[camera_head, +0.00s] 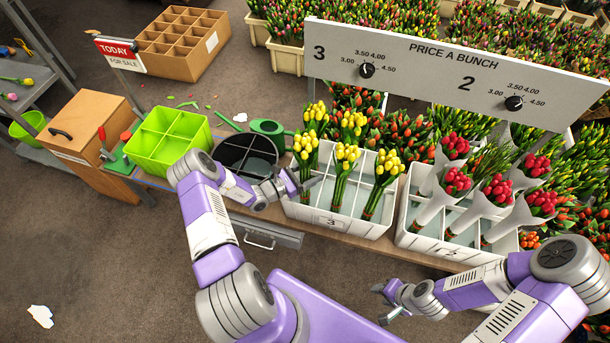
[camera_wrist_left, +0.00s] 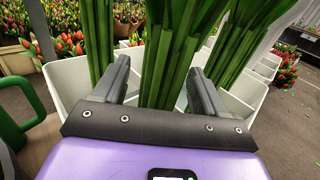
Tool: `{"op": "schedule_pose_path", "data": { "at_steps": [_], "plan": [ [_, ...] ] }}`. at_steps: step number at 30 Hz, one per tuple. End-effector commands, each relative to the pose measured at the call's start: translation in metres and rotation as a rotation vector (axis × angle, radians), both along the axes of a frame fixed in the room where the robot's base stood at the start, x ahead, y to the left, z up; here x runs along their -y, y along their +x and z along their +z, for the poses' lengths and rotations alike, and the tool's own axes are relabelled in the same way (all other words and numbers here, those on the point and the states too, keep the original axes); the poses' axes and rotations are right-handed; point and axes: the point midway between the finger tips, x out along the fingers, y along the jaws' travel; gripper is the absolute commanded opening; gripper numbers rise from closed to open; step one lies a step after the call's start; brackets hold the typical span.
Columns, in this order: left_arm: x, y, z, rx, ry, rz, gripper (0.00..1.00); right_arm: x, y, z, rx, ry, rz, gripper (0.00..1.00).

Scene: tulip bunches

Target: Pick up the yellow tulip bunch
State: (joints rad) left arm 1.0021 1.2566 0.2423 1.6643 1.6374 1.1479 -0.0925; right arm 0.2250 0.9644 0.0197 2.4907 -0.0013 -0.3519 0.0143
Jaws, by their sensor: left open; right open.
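Several yellow tulip bunches (camera_head: 345,158) with green stems stand upright in the white divided crate marked 3 (camera_head: 327,222). My left gripper (camera_head: 308,184) is at the crate's left side, low beside the stems. In the left wrist view my left gripper (camera_wrist_left: 160,75) is open, and the green stems of one bunch (camera_wrist_left: 164,62) appear between or just beyond its fingertips. Other stems stand to either side; the blooms are out of that view. I cannot tell whether the fingers touch the stems. My right gripper (camera_head: 382,302) is open and empty, low in front of the crates.
Red bunches in white wrapping (camera_head: 490,196) stand in the right-hand crate (camera_head: 428,240). A price board (camera_head: 450,70) spans above the crates. A black round bucket (camera_head: 240,150), green watering can (camera_head: 270,130) and lime divided tray (camera_head: 165,140) lie left.

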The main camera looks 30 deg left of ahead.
Motion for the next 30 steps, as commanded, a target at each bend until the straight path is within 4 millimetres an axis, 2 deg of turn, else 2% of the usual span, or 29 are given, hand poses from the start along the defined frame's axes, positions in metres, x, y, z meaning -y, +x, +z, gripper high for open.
{"op": "schedule_pose_path", "data": {
  "at_steps": [6, 19, 26, 30],
  "plan": [
    [0.000, 0.001, 0.000, -0.001, 0.000, 0.001, 0.70, 0.000, 0.000, 0.000, 0.000, 0.000, 0.000, 0.43],
    [0.000, 0.001, 0.000, -0.001, 0.000, 0.001, 0.04, 0.000, 0.000, 0.000, 0.000, 0.000, 0.000, 0.43],
    [0.000, 0.001, 0.002, 0.001, 0.000, 0.001, 0.04, 0.000, 0.000, 0.001, 0.000, 0.000, 0.000, 0.43],
    [0.000, 0.001, 0.017, 0.003, 0.001, 0.001, 0.04, 0.000, 0.000, 0.007, 0.000, 0.000, 0.000, 0.43]
  ]
}}
